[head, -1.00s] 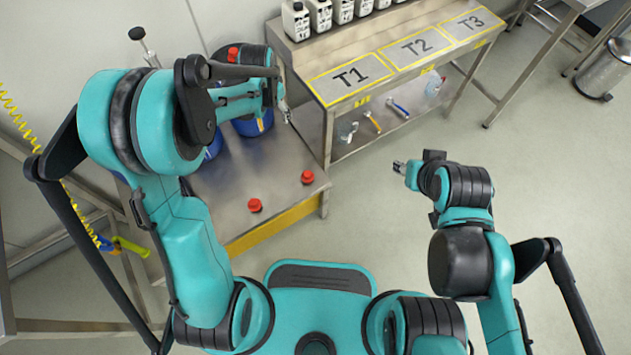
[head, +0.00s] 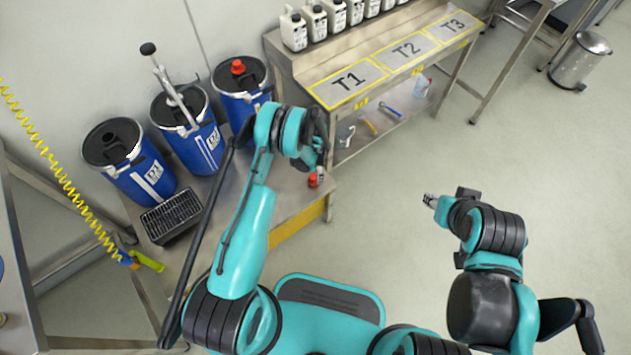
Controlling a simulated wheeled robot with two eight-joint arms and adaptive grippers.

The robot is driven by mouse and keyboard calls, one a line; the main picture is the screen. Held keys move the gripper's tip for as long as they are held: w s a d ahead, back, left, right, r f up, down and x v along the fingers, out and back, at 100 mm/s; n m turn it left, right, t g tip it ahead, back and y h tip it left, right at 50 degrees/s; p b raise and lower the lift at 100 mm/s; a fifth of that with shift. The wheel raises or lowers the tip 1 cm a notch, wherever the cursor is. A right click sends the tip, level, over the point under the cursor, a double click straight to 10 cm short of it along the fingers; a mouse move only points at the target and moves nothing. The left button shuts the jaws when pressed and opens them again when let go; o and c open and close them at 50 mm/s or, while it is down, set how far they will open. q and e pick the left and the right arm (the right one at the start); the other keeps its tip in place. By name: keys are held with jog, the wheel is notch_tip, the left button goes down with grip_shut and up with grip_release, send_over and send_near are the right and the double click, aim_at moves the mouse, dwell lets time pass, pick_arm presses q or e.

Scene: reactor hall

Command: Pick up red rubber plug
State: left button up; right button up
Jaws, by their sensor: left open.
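A small red plug (head: 313,180) stands on the steel bench at its right end, partly covered by my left gripper. My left gripper (head: 320,167) is open, right above and beside this plug; I cannot tell whether it touches it. Another red plug (head: 238,66) sits on top of the right-hand blue drum (head: 240,105). My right gripper (head: 430,201) is over open floor, away from the benches, and too small to tell if it is open. The bench spot left of the near plug is hidden by my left arm.
Two more blue drums (head: 150,180) (head: 203,150) stand on the bench; the middle one carries a pump with a black knob. A black grate (head: 172,215) lies in front. A table marked T1 to T3 (head: 408,48) with white bottles (head: 293,32) is behind.

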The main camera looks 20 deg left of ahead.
aim_at(314, 176)
pick_arm(q)
jog(key=f+b, duration=0.1)
jog(key=f, duration=0.2)
jog(key=f+b, duration=0.1)
jog(key=f, duration=0.1)
jog(key=shift+s+a+f+b, duration=0.1)
jog(key=shift+a+f+b, duration=0.05)
jog(key=shift+a+b, duration=0.15)
jog(key=c, duration=1.1)
jog(key=shift+r, duration=0.2)
jog(key=shift+c, duration=0.2)
notch_tip(314, 176, up, 5)
jog(key=p, duration=0.2)
jog(key=shift+f+p, duration=0.2)
jog(key=shift+p, duration=0.1)
jog(key=w+d+r+p, duration=0.1)
jog(key=d+r+p, duration=0.2)
jog(key=d+r, duration=0.3)
jog(key=shift+w+d+r, duration=0.15)
jog(key=shift+d, duration=2.7)
